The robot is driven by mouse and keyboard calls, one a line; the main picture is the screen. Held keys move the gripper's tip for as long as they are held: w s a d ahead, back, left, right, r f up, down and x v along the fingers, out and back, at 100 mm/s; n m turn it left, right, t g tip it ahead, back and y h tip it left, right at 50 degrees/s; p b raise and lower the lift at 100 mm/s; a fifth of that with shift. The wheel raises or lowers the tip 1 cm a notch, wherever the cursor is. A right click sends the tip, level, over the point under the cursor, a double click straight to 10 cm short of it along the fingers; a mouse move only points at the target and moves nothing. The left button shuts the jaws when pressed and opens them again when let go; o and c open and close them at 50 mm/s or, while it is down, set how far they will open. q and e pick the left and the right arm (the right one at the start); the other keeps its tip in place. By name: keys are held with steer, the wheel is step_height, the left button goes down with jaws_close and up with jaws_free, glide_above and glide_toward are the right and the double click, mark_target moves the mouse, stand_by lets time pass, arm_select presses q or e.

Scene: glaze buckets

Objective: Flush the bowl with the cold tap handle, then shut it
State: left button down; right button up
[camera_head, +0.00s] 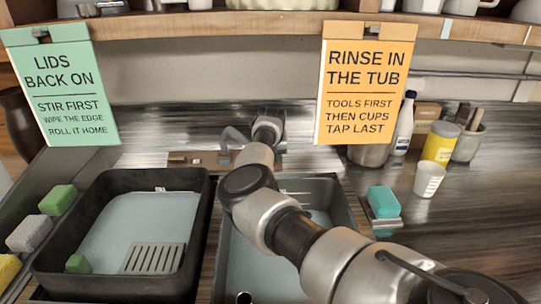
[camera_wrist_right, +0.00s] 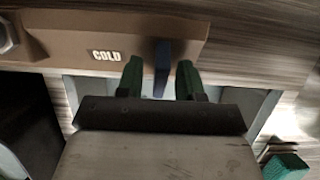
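My right gripper (camera_wrist_right: 160,78) is open in the right wrist view, its two green fingers on either side of a dark blue tap handle (camera_wrist_right: 162,62). Narrow gaps show between the handle and both fingers. The handle stands on a brown tap panel (camera_wrist_right: 60,38) with a "COLD" label (camera_wrist_right: 106,56). In the head view my right arm crosses the sink basin (camera_head: 345,205) and hides the handle. A grey spout (camera_head: 234,136) rises from the panel (camera_head: 190,158). A small rim (camera_head: 244,298) shows low in the basin; I cannot tell whether it is the bowl. My left gripper is not in view.
A black tub (camera_head: 50,262) with a grey grate (camera_head: 152,258) stands left of the basin. Sponges lie at the far left. A teal sponge (camera_head: 383,201), white cup (camera_head: 429,180), yellow can (camera_head: 440,143) and bottle (camera_head: 404,125) stand to the right. Two signs hang above.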

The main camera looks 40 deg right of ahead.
jaws_close()
